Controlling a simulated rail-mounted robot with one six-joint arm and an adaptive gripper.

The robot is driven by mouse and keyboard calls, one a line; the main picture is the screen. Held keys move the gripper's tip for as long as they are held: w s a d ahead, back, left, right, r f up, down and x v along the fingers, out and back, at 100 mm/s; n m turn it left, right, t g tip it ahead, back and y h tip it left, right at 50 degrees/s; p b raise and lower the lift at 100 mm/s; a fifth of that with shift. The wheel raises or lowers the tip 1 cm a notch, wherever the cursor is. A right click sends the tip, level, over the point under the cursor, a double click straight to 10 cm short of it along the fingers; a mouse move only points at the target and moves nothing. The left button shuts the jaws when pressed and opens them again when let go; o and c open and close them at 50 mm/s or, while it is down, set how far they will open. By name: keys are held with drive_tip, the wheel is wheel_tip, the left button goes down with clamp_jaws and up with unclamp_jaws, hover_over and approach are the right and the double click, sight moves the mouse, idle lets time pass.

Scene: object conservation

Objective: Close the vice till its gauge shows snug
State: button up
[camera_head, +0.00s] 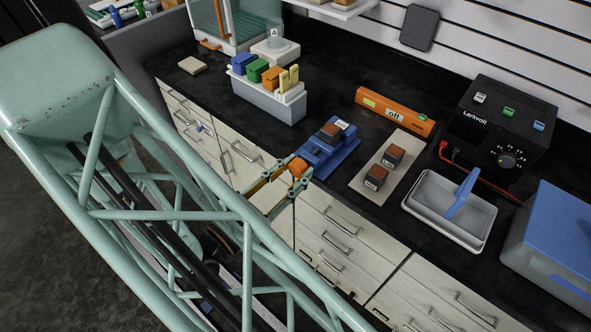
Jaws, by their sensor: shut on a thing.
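The blue vice (323,154) sits near the front edge of the black worktop, in the middle of the view. A dark block with a reddish-brown side (329,132) is at its jaws, with a small white tag (342,125) beside it. The vice has an orange knob (298,168) at its front end. My gripper (295,172) reaches in from the lower left and is shut on the orange knob. I cannot make out a gauge reading, or whether the jaws touch the block.
A pale board (386,168) with two similar blocks lies right of the vice. An orange bar (394,112) reading "off" is behind it. A grey rack (268,98) stands at the left. A tray (450,210), black power unit (499,128) and blue-lidded box (556,235) are at the right.

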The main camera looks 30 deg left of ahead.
drive_tip(key=shift+m+b, duration=0.75)
drive_tip(key=shift+m, duration=0.05)
drive_tip(key=o, duration=0.8)
drive_tip(key=shift+o, duration=0.2)
drive_tip(key=shift+s+a, duration=0.1)
drive_tip(key=shift+s, duration=0.05)
drive_tip(key=s+a, duration=0.1)
drive_tip(key=s, duration=1)
drive_tip(key=shift+s+a, duration=0.3)
idle(0.4)
